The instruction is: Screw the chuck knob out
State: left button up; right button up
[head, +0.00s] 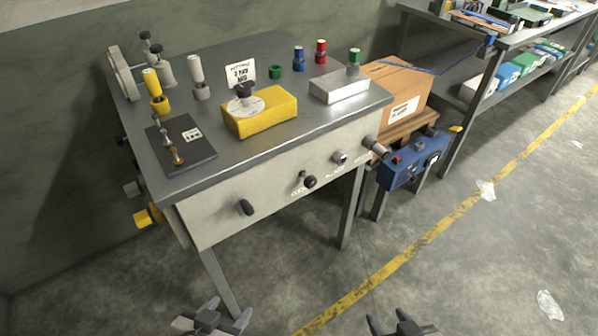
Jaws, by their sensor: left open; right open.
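Several knobs show, and I cannot tell for certain which is the chuck knob. A black knob (244,90) stands on a pale disc on top of a yellow block (262,114) on the workbench. On the bench's front panel are a black oval knob (246,207), a small lever with a round black knob (310,182), and a small round fitting (341,158). My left gripper (228,310) is open and empty at the bottom edge, below and in front of the bench. My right gripper (402,318) is open and empty further right, over the floor, touching nothing.
The grey metal bench (200,172) also carries a dark plate (178,152), a light metal block (338,87), and small coloured cylinders. A blue box (408,166) and a cardboard carton (396,80) stand right of it. Shelving is at upper right. The floor in front is mostly clear.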

aim_at(309, 182)
jog(key=u, duration=1.3)
jog(key=k, duration=0.6)
jog(key=z, duration=0.65)
jog(key=i, duration=1)
jog(key=z, duration=0.05)
